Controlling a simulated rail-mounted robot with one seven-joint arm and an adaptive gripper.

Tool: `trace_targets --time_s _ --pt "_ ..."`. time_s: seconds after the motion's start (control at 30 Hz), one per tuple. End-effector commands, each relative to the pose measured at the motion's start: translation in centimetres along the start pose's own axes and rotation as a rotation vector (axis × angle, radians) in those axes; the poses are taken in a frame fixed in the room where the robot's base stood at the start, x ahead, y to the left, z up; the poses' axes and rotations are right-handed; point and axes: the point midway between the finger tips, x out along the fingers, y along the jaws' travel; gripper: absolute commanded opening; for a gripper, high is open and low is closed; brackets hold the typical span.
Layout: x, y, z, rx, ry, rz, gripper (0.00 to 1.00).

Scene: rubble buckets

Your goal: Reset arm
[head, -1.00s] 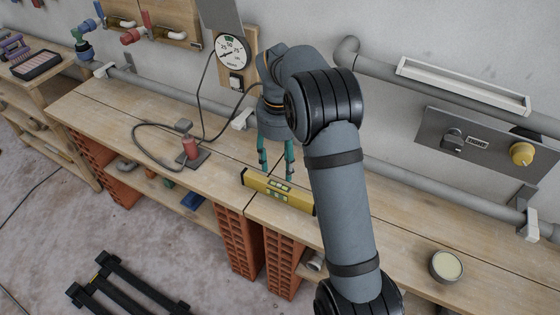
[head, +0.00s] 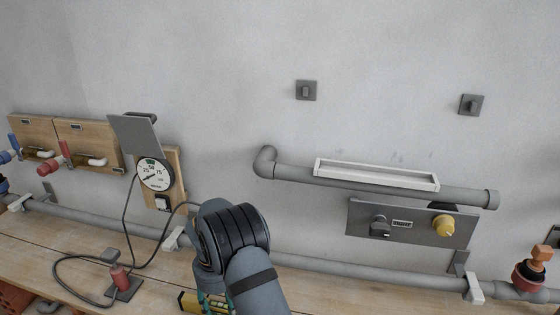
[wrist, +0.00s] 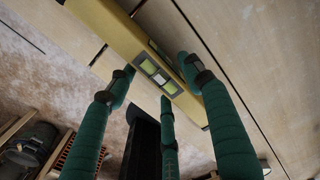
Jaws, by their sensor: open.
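My gripper (wrist: 150,85) is open, its green fingers spread in the wrist view. A yellow spirit level (wrist: 125,35) lies on the wooden bench just beyond the fingertips. The fingers overlap it in the picture, and I cannot tell whether any of them touches it. In the head view my arm covers most of the gripper, and only a bit of green finger shows at the bottom edge. The end of the spirit level (head: 189,302) shows there beside it.
The wooden bench (head: 50,240) runs along the wall. A red push button (head: 121,279) with a cable, a pressure gauge (head: 155,174), a grey pipe (head: 340,272), a panel with a yellow knob (head: 443,225) and a red valve (head: 530,273) stand near my arm. A white tray (head: 375,175) sits above the upper pipe.

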Motion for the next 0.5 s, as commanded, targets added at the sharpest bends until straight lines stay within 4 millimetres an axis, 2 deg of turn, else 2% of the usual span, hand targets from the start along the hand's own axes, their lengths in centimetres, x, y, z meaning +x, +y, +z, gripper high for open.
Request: trace_targets --time_s 0.07,0.1,0.3,0.5 --pt "1.7 0.0 0.0 0.001 0.0 0.001 0.51" --pt "0.1 0.0 0.0 0.001 -0.002 -0.001 0.51" --pt "-1.3 -0.1 0.0 0.001 -0.001 -0.002 0.51" --pt "-1.7 -0.1 -0.1 0.0 0.0 -0.001 0.51"
